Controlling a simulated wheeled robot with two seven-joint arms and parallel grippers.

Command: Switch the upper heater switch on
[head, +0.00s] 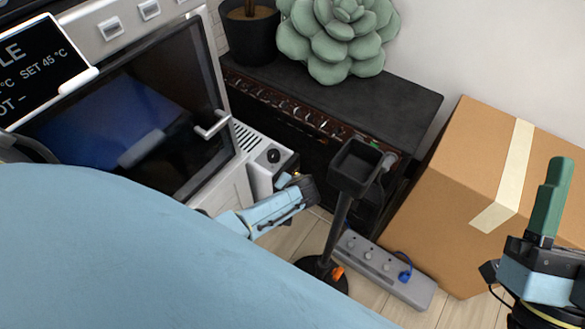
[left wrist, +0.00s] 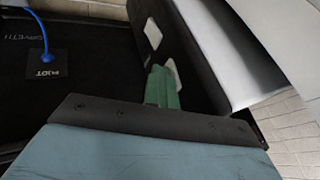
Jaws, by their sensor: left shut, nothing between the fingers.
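In the left wrist view, two pale rocker-like switches sit on a dark panel: one (left wrist: 153,33) farther along, the other (left wrist: 174,73) beside my fingertips. I cannot tell which is the upper heater switch, or whether either is on. My left gripper (left wrist: 161,72) is shut and empty, its green fingers close to the nearer switch; contact cannot be made out. In the head view its fingers are hidden and its wrist is beside the grey-white box with a black knob (head: 274,156). My right gripper (head: 559,172) points up at the far right, away from the switches.
A black post-mounted tray (head: 356,165) stands close to my left wrist. A power strip (head: 385,268) lies on the floor. A cardboard box (head: 470,180), a dark cabinet (head: 400,105) with plants, and a glass-doored machine (head: 150,110) surround the spot.

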